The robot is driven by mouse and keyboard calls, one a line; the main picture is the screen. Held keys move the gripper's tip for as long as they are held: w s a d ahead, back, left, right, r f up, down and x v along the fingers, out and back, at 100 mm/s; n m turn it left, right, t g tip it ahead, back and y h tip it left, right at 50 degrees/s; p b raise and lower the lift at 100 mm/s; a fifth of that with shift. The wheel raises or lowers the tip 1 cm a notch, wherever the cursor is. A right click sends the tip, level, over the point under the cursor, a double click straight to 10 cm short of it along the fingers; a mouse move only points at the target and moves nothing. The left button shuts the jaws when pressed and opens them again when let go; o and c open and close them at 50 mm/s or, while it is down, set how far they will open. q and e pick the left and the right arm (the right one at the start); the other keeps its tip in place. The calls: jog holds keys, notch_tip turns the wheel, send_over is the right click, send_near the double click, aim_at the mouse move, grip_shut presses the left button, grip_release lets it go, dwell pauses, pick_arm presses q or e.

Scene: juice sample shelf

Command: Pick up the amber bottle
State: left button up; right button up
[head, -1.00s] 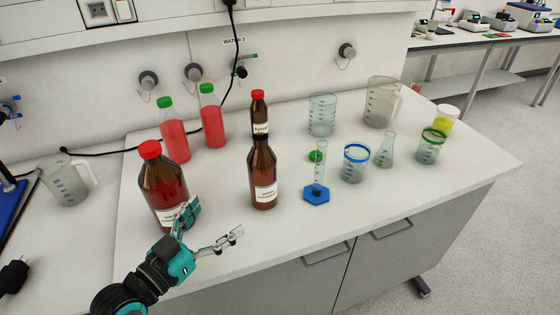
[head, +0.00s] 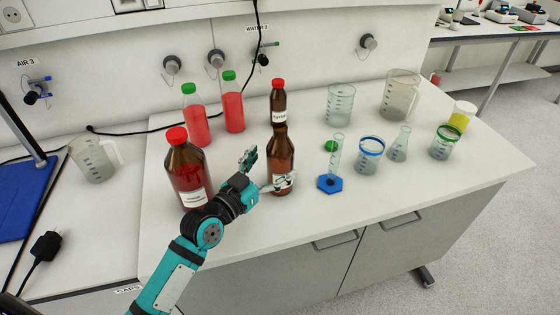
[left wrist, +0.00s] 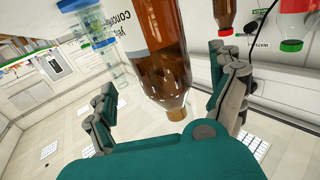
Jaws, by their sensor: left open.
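An amber bottle (head: 281,160) with a white label stands upright near the middle of the bench. My left gripper (head: 267,170) is open beside its left side, one finger in front of the label and the other toward the back left. In the left wrist view the amber bottle (left wrist: 163,60) appears upside down between the spread fingers (left wrist: 165,75). I cannot tell whether either finger touches it. A smaller amber bottle (head: 278,98) with a red cap stands behind it, its lower part hidden. My right gripper is not in view.
A large brown bottle (head: 186,168) with a red cap stands close left of my arm. Two red-filled bottles with green caps (head: 195,119) (head: 233,109) stand behind. A measuring cylinder (head: 335,160) on a blue base is right of the amber bottle, with beakers beyond. The front right bench is clear.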

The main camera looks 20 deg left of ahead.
aim_at(271, 163)
pick_arm(q)
jog(key=x, duration=0.4)
jog(key=shift+a+r+p, duration=0.1)
jog(key=shift+a+p, duration=0.05)
jog(key=shift+p, duration=0.2)
jog(key=shift+s, duration=0.1)
jog(key=shift+c, duration=1)
jog(key=c, duration=1.4)
jog(key=shift+r, duration=0.1)
jog(key=shift+c, duration=0.3)
